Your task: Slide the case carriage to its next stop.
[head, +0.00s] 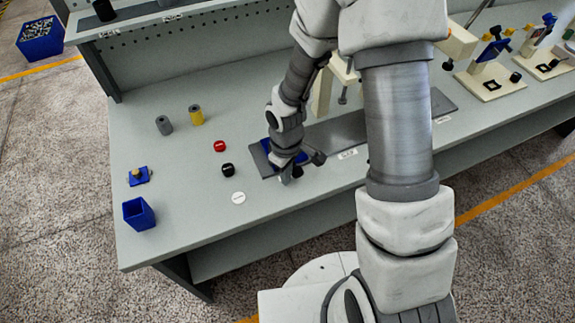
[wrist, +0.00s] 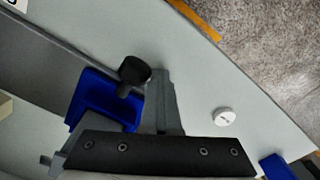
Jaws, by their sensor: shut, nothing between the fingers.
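The case carriage (wrist: 105,97) is a blue block with a black knob (wrist: 134,71). It sits at the left end of a long grey track (head: 340,130) on the bench. In the head view my gripper mostly hides the blue carriage (head: 266,146). My gripper (head: 288,177) is low over that end of the track, shut and empty. In the wrist view its grey fingers stand right beside the knob, on the side toward the white disc. I cannot tell whether they touch the carriage.
Left of the track lie a red cap (head: 220,146), a black cap (head: 227,170) and a white disc (head: 238,198). Farther left are a grey spool (head: 164,125), a yellow spool (head: 196,115) and an open blue box (head: 139,213). Cream fixtures (head: 490,80) stand at the right.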

